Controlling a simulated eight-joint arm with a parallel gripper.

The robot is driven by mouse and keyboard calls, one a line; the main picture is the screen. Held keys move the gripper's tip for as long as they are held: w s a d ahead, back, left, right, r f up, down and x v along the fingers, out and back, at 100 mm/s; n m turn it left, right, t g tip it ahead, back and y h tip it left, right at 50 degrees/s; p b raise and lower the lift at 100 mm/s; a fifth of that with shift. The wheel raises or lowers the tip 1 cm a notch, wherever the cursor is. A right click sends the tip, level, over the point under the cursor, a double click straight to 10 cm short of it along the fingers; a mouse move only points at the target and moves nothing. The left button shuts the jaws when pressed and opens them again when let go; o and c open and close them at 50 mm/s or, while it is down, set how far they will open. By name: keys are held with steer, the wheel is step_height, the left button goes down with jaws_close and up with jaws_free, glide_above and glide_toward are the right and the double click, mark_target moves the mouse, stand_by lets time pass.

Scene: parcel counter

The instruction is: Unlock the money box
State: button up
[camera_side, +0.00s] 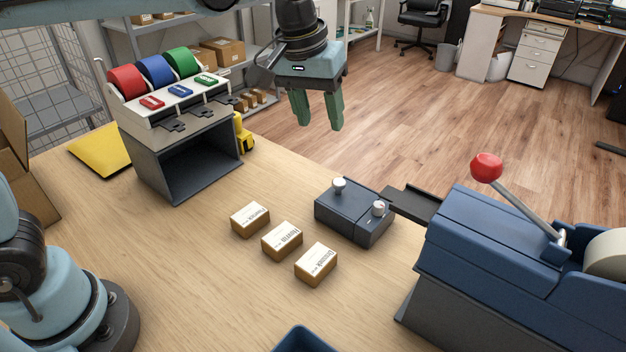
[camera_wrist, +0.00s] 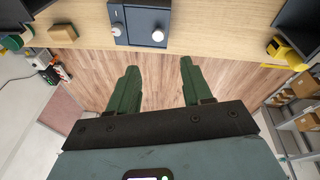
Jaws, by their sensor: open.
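The money box (camera_side: 354,218) appears to be the dark grey box with two pale knobs on top, standing on the wooden counter. One knob (camera_side: 339,185) is at its back left and the other knob (camera_side: 378,208) is at its right. In the wrist view the box (camera_wrist: 142,18) is at the top edge, cut off, with its knobs facing me. My gripper (camera_side: 318,126) is open and empty, with green fingers pointing down. It hangs above and beyond the box, apart from it. The fingers (camera_wrist: 159,66) also show in the wrist view, with floor between them.
Three small labelled cartons (camera_side: 282,241) lie left of the box. A blue machine (camera_side: 500,250) with a red-knobbed lever (camera_side: 487,167) stands close on the right, its dark tray (camera_side: 412,204) near the box. A roll dispenser (camera_side: 165,100) stands on a grey cubby (camera_side: 190,165) at the left.

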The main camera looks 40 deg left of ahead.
mark_target(379, 204)
steer(key=w+d+f+n+g, duration=0.1)
steer(key=w+d+f, duration=0.1)
steer(key=d, duration=0.3)
steer(key=w+d+f+n+g, duration=0.1)
steer(key=w+d+f+g, duration=0.15)
steer(key=d, duration=0.35)
steer(key=shift+t+y, duration=0.4)
steer(key=shift+t, duration=0.05)
steer(key=f, duration=1.1)
steer(key=shift+a, duration=0.25)
jaws_close()
